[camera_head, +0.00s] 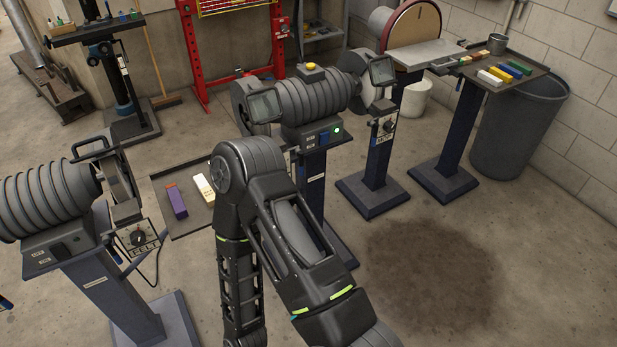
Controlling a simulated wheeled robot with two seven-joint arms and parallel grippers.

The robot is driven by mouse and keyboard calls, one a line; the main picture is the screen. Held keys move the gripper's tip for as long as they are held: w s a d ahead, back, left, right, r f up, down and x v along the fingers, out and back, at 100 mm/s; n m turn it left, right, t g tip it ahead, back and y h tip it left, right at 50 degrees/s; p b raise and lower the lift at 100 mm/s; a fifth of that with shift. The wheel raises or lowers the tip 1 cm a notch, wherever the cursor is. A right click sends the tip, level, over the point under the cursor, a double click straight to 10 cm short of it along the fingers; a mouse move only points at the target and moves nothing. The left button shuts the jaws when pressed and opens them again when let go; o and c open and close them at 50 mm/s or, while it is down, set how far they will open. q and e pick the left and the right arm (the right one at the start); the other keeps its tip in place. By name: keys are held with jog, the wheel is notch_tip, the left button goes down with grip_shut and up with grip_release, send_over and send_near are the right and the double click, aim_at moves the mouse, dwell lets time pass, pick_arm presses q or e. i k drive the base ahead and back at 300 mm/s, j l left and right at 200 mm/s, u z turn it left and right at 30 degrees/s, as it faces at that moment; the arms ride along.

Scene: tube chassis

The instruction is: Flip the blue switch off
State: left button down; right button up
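The blue switch (324,138) is on the front base of the middle grinder (318,97). A lit green lamp (338,130) is just right of the switch. I cannot tell the switch's position at this size. One of my arms is folded in front of the grinder's pedestal, its bend just left of and below the switch. Neither gripper is in view.
A grinder (45,200) on a pedestal stands at left. A tray (172,226) holds purple and pale bars. A disc sander (410,28), a stand with coloured bars (490,77) and a grey bin (515,125) stand at right. The floor (500,270) at lower right is clear.

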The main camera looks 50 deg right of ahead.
aim_at(324, 137)
jog(key=i+l, duration=0.25)
jog(key=i, duration=0.25)
jog(key=z, duration=1.85)
